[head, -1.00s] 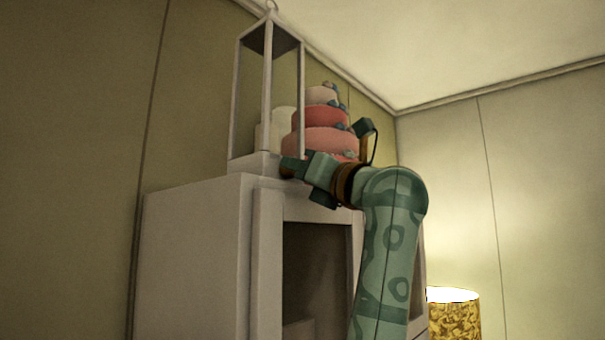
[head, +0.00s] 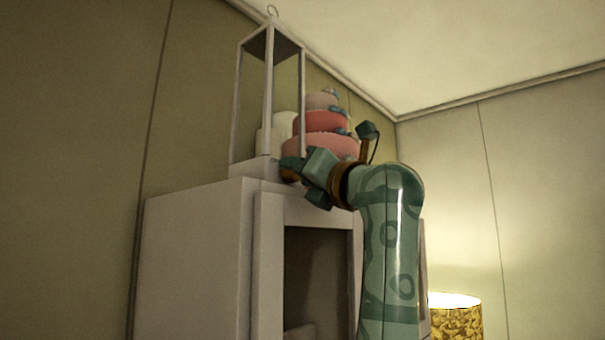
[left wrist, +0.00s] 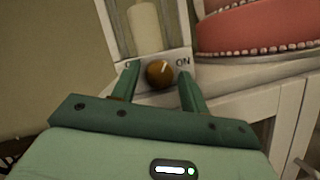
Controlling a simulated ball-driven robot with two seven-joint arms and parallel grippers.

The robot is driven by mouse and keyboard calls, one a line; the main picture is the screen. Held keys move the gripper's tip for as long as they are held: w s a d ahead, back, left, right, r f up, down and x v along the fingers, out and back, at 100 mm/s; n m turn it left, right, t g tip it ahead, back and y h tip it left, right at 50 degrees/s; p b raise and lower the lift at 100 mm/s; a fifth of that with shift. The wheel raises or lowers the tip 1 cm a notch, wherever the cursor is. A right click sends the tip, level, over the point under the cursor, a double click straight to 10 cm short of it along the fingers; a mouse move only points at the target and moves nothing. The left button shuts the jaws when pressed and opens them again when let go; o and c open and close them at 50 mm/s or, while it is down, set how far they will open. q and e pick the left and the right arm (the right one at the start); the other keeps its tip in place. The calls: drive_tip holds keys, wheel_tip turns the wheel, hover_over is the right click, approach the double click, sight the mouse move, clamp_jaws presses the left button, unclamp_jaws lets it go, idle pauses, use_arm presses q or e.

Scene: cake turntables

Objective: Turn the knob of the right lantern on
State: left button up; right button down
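A white-framed lantern (head: 240,105) with a pale candle (left wrist: 144,28) inside stands on top of a white cabinet; it is the only lantern in view. In the left wrist view, its base carries a round brown knob (left wrist: 159,74) with a white pointer slanting to the upper right. "ON" is printed right of the knob; the label on the left is mostly hidden by a finger. My left gripper (left wrist: 158,76) is open, one finger on each side of the knob, with gaps visible. In the head view, this gripper (head: 291,167) is at the lantern's base. My right gripper is not in view.
A tiered pink and red cake (head: 320,122) stands just right of the lantern, close behind my gripper. The white cabinet (head: 195,260) fills the space below. A yellow patterned lampshade (head: 456,320) is at the lower right.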

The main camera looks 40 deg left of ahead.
use_arm(q)
drive_tip(key=shift+o, duration=0.2)
drive_tip(key=shift+f, duration=0.1)
drive_tip(key=b+v, duration=0.6)
drive_tip(key=v, duration=1)
drive_tip(key=shift+d, duration=0.2)
drive_tip(key=shift+w, duration=0.1)
